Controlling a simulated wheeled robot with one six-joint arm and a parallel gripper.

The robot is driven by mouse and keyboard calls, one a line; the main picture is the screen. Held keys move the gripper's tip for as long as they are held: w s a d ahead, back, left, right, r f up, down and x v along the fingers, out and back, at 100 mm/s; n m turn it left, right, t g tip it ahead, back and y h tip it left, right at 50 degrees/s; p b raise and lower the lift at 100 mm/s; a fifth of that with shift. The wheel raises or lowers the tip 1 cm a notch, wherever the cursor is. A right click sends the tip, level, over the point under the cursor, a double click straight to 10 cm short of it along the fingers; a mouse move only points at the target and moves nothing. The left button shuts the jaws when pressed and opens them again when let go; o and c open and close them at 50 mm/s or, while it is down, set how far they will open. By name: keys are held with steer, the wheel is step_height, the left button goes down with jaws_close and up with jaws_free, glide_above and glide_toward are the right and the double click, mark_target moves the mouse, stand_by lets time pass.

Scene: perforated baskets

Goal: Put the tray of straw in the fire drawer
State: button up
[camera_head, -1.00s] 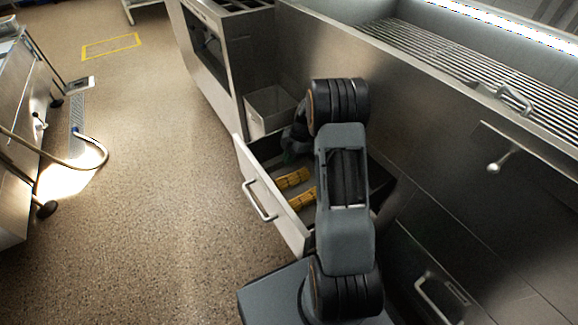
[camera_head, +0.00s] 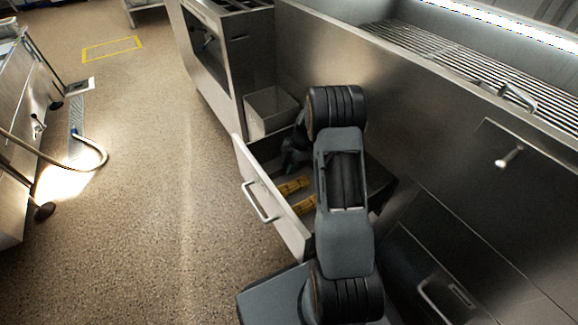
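The drawer (camera_head: 270,205) under the steel counter is pulled open and angled toward the left. Two yellow straw bundles (camera_head: 294,186) show inside it; whether they lie in a tray cannot be made out. My dark gripper (camera_head: 292,158) is at the far end of the drawer, mostly hidden behind my own arm. Its fingers are too dark and small to tell open from shut. The right part of the drawer is hidden by my arm.
A grey open bin (camera_head: 270,110) stands just beyond the drawer. The steel counter (camera_head: 420,120) with a grill grate (camera_head: 430,55) runs along the right. A closed drawer handle (camera_head: 440,302) is at lower right.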

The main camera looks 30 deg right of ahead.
steer(key=p+v, duration=0.3)
steer(key=v, duration=0.4)
steer(key=shift+r, duration=0.25)
steer(key=s+a+r+m+t+h, duration=0.2)
steer(key=s+a+r+m+h, duration=0.2)
steer(key=s+a+r+m, duration=0.9)
steer(key=shift+s+a+r+m+t+h, duration=0.2)
steer(key=shift+s+r+m, duration=0.25)
steer(key=shift+s+m, duration=0.75)
steer(key=shift+s+r+m+t+h, duration=0.1)
steer(key=shift+s+r+m+t, duration=0.3)
steer(key=shift+s+m, duration=0.7)
steer(key=shift+s+a+r+m+t+h, duration=0.1)
steer(key=shift+s+r+m, duration=0.6)
steer(key=shift+s, duration=0.85)
steer(key=shift+f, duration=0.1)
steer(key=w+p+v, duration=0.2)
steer(key=p+v, duration=0.9)
steer(key=w+r+p+v, duration=0.1)
steer(key=w+p+v, duration=0.2)
steer(key=p+v, duration=0.8)
steer(key=w+r+p+v, duration=0.1)
steer(key=w+p+v, duration=0.2)
steer(key=p+v, duration=0.8)
steer(key=shift+a+r+t, duration=0.15)
steer(key=shift+r+t, duration=0.25)
steer(key=shift+r, duration=0.2)
